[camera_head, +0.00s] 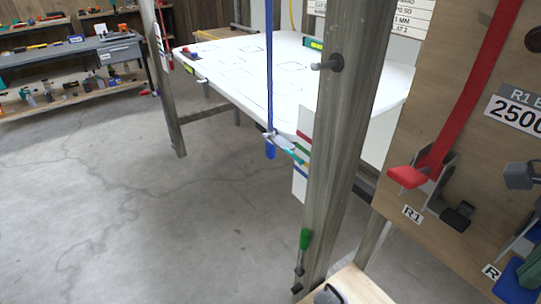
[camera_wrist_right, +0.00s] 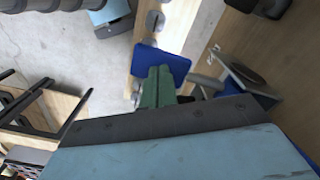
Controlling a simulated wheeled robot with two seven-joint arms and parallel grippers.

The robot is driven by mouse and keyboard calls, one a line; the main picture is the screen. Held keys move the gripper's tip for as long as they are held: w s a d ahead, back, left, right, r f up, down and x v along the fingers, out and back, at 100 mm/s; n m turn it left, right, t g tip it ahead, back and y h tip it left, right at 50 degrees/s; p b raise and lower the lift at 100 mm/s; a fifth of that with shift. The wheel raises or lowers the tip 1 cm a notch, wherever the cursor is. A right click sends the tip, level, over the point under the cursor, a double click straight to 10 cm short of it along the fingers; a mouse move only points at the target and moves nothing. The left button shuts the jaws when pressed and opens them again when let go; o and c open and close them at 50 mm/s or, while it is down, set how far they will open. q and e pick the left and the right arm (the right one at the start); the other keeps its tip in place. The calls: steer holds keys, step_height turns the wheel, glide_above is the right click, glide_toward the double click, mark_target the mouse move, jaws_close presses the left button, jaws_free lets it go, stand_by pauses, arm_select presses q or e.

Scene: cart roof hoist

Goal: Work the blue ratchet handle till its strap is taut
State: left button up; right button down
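The blue ratchet handle (camera_head: 516,284) is a flat blue plate at the lower right corner of the head view, cut off by the frame edge. In the right wrist view the blue handle (camera_wrist_right: 178,62) sits just beyond my fingertips. My right gripper (camera_wrist_right: 158,70) has green fingers lying side by side, shut, in front of the plate; I cannot tell whether they touch it. The right gripper (camera_head: 532,264) also shows at the right edge of the head view. A blue strap (camera_head: 269,70) hangs straight down by the white roof panel (camera_head: 250,68). My left gripper is not in view.
A red ratchet handle (camera_head: 407,177) with a red strap (camera_head: 478,88) is on the wooden board (camera_head: 440,232), left of the blue one. A workbench (camera_head: 70,55) stands at the far left. The floor between is clear.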

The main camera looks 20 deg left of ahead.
steer(key=shift+f, duration=0.3)
steer(key=shift+f+b, duration=0.8)
steer(key=shift+b, duration=0.1)
steer(key=shift+w+d+r+p, duration=0.1)
steer(key=shift+r+p, duration=1.2)
steer(key=shift+r, duration=0.8)
steer(key=shift+w+d+r+p, duration=0.1)
steer(key=shift+r+p, duration=1.15)
steer(key=shift+r, duration=0.85)
steer(key=shift+r, duration=0.1)
steer(key=shift+r, duration=0.25)
step_height(320, 180, up, 5)
steer(key=p, duration=0.4)
steer(key=shift+r, duration=0.15)
